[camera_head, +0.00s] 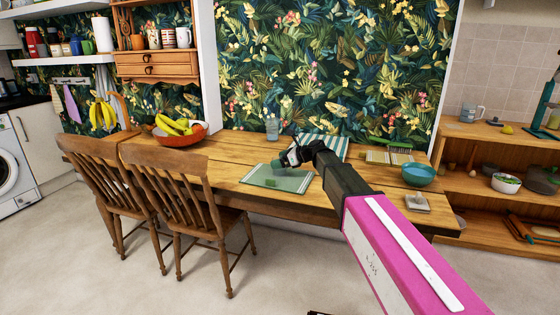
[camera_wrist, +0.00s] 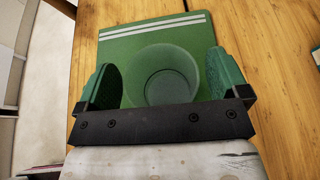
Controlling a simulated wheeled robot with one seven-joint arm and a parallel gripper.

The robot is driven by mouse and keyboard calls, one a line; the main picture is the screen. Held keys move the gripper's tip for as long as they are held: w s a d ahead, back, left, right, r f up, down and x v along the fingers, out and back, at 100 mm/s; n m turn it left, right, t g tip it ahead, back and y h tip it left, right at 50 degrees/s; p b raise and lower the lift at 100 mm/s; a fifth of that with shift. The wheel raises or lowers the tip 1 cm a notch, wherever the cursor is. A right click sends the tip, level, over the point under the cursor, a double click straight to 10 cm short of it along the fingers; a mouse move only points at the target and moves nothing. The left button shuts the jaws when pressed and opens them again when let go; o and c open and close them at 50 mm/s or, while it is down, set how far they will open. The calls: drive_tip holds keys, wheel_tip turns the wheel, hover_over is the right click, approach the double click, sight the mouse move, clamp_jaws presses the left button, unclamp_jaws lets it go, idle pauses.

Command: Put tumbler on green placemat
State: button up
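A clear tumbler (camera_wrist: 167,82) shows in the wrist view, seen from above through its round rim, over the green placemat. The green placemat (camera_head: 262,183) lies flat on the wooden table; in the wrist view it (camera_wrist: 195,30) has two white stripes near its far edge. My gripper (camera_head: 277,166) is over the placemat. In the wrist view my gripper (camera_wrist: 168,82) has its green-padded fingers spread on either side of the tumbler. The left pad looks very close to the glass, and a small gap shows at the right pad. Whether the tumbler's base touches the mat is hidden.
Another clear glass (camera_head: 272,128) stands near the wall. A red bowl of bananas (camera_head: 192,137) is at the left, a turquoise bowl (camera_head: 418,175) at the right. A striped mat (camera_head: 333,146) lies behind my arm. Two chairs (camera_head: 190,186) stand in front of the table.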

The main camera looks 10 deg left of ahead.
drive_tip(key=shift+r, duration=0.2)
drive_tip(key=v, duration=1.2)
